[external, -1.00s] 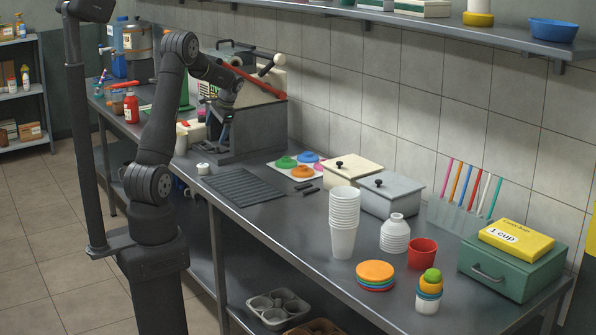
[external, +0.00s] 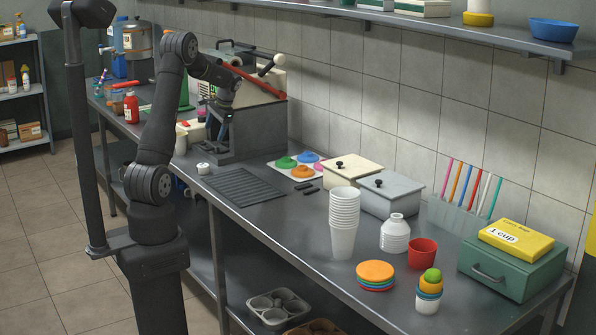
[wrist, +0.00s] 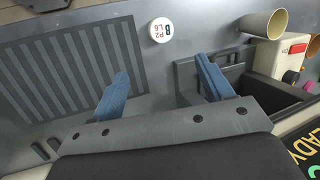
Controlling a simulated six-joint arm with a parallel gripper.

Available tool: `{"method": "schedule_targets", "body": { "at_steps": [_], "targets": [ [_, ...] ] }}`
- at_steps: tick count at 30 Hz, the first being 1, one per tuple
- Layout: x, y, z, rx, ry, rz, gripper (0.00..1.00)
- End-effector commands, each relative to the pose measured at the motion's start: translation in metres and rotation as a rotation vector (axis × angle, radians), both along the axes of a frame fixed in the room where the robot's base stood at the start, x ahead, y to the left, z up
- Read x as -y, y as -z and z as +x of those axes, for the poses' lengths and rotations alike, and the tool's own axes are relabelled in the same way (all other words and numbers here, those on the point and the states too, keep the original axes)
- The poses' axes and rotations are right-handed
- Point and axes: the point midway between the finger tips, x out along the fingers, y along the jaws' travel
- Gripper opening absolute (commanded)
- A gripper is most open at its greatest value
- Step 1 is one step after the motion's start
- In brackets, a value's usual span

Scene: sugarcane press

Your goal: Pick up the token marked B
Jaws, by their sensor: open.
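The token marked B (wrist: 161,30) is a small white disc with dark and red lettering, lying on the metal counter beyond my fingertips in the wrist view. In the external view it is a small white round (external: 203,168) near the counter's front edge, its lettering too small to read. My gripper (wrist: 162,72) is open, its two blue fingers spread with nothing between them. In the external view my gripper (external: 220,130) is above and beyond the token, in front of the grey press housing (external: 255,130), its fingertips hard to make out.
A ribbed dark mat (wrist: 70,70) lies left of the token in the wrist view. A white box with a red button (wrist: 290,50) and a beige cup-like piece (wrist: 262,24) stand to its right. Stacked cups (external: 344,220) and lidded boxes (external: 390,194) are farther along the counter.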

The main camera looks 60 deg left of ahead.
Motion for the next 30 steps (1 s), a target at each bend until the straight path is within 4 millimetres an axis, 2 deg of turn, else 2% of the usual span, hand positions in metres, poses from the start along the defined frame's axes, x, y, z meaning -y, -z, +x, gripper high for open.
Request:
{"method": "schedule_targets", "body": {
  "at_steps": [5, 9, 15, 18, 23, 30],
  "targets": [
    [-0.02, 0.0, -0.011, 0.144, -0.406, -0.029, 0.73],
    [-0.037, -0.002, -0.018, 0.262, -0.8, -0.064, 0.73],
    [-0.055, -0.006, -0.025, 0.358, -1.226, -0.109, 0.73],
    [-0.059, -0.008, -0.027, 0.378, -1.34, -0.121, 0.73],
    [-0.061, 0.001, -0.027, 0.385, -1.399, -0.129, 0.73],
    [-0.06, 0.052, -0.028, 0.382, -1.397, -0.128, 0.73]
  ]
}}
